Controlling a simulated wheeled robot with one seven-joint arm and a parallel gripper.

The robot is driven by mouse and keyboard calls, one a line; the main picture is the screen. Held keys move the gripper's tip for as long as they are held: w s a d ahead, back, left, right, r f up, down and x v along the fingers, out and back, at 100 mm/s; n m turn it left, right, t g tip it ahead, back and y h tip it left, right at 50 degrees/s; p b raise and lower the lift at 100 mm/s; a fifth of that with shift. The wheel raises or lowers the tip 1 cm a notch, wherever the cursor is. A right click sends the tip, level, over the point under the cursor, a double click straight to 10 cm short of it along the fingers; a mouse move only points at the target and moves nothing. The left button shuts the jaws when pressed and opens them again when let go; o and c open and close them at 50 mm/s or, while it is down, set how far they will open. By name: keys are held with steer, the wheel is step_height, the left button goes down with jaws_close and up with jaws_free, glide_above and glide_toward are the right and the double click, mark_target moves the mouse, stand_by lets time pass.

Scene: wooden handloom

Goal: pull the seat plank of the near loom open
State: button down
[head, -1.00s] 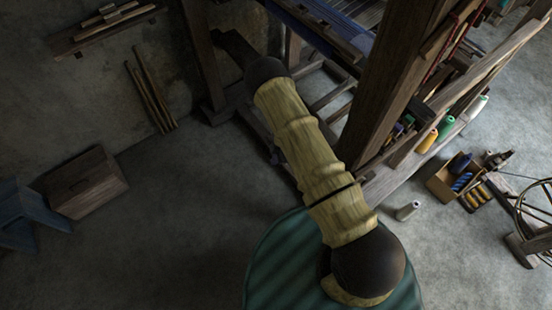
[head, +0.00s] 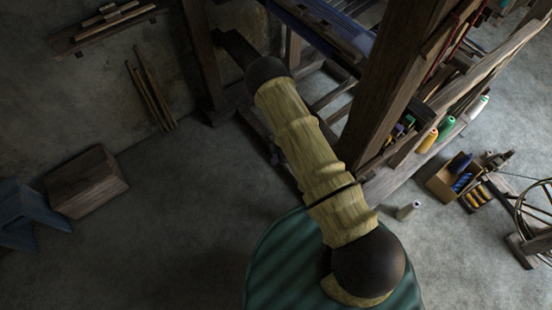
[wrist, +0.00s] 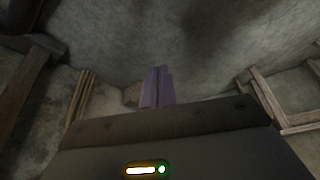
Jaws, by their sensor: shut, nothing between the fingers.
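The near loom (head: 385,95) stands at the upper right of the head view, with thick dark wooden posts and blue threads at the top. I cannot make out its seat plank with certainty in either view; my arm covers part of the loom's lower frame. My gripper (wrist: 158,72) shows in the wrist view as two purplish fingers pressed together, with nothing between them. Behind the fingers there is bare grey wall or floor, and they touch nothing that I can see. The head view does not clearly show the gripper.
A wooden box (head: 87,182) and a blue stool (head: 30,215) stand at the left. Thin sticks (head: 150,90) lean on the wall below a shelf (head: 105,27). A box of spools (head: 455,178) and a lone spool (head: 408,210) are on the floor at right. The lower left floor is clear.

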steer(key=w+d+r, duration=0.4)
steer(key=d+r, duration=0.2)
steer(key=r, duration=0.3)
steer(key=shift+d+r+b, duration=0.15)
steer(key=shift+d+b, duration=0.1)
steer(key=shift+b, duration=0.1)
